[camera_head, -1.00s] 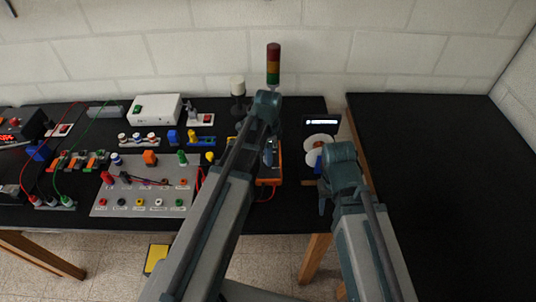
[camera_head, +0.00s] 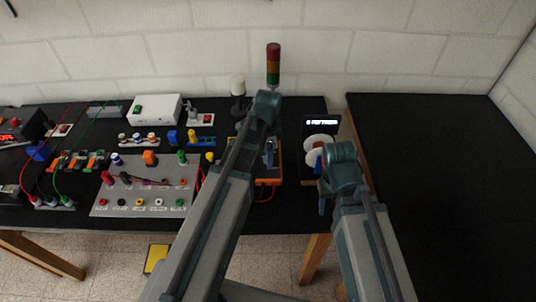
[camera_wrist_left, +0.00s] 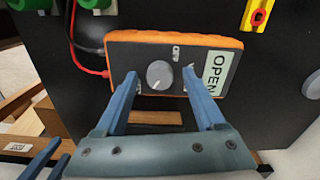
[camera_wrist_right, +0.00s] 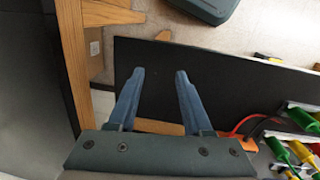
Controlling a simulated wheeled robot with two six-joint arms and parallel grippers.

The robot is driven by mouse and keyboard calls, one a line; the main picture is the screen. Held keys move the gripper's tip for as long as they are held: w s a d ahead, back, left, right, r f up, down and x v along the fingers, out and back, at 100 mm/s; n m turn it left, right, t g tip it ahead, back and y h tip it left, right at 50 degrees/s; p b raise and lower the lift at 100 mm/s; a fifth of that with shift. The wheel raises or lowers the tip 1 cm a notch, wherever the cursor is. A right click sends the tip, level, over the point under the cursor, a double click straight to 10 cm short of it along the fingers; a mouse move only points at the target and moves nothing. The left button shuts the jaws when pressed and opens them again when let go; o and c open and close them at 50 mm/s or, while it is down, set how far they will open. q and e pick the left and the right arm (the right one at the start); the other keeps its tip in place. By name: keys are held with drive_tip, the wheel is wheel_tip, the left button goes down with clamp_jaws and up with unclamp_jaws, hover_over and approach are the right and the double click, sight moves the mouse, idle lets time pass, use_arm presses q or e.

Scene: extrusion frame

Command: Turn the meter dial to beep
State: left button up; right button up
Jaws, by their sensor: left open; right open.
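The meter (camera_wrist_left: 206,45) has an orange rim, a dark face, a grey round dial (camera_wrist_left: 160,74) and a display (camera_wrist_left: 216,72) reading OPEN. In the head view, part of the orange meter (camera_head: 269,182) shows beside my left arm. My left gripper (camera_wrist_left: 161,78) is open, with its fingertips on either side of the dial near the meter face. I cannot tell whether they touch it. My right gripper (camera_wrist_right: 160,74) is open and empty over the dark table's edge, apart from the meter. In the head view my arms hide much of both grippers.
Red and black leads run to the meter's side. A grey panel with coloured sockets (camera_head: 140,207) lies left of it. A signal tower (camera_head: 273,65) stands behind my left arm. A device with white discs (camera_head: 318,142) is on the right. The right-hand table (camera_head: 440,180) is bare.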

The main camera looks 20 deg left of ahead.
use_arm(q)
drive_tip(key=shift+r, duration=0.15)
use_arm(e)
drive_tip(key=shift+r, duration=0.15)
use_arm(q)
wheel_tip(320, 180, up, 14)
drive_tip(key=p, duration=1.3)
drive_tip(key=shift+f+p, duration=0.2)
drive_tip(key=shift+p, duration=0.2)
use_arm(e)
wheel_tip(320, 180, up, 14)
drive_tip(key=shift+f, duration=0.2)
use_arm(q)
drive_tip(key=shift+f, duration=0.1)
drive_tip(key=s+d+f+n+y+b, duration=0.1)
drive_tip(key=s+d+f+n+b, duration=0.8)
drive_tip(key=s, duration=0.5)
wheel_tip(320, 180, down, 3)
drive_tip(key=d+b, duration=0.1)
drive_tip(key=b, duration=0.2)
drive_tip(key=shift+s+d+r, duration=0.15)
drive_tip(key=shift+d, duration=0.1)
use_arm(e)
wheel_tip(320, 180, down, 12)
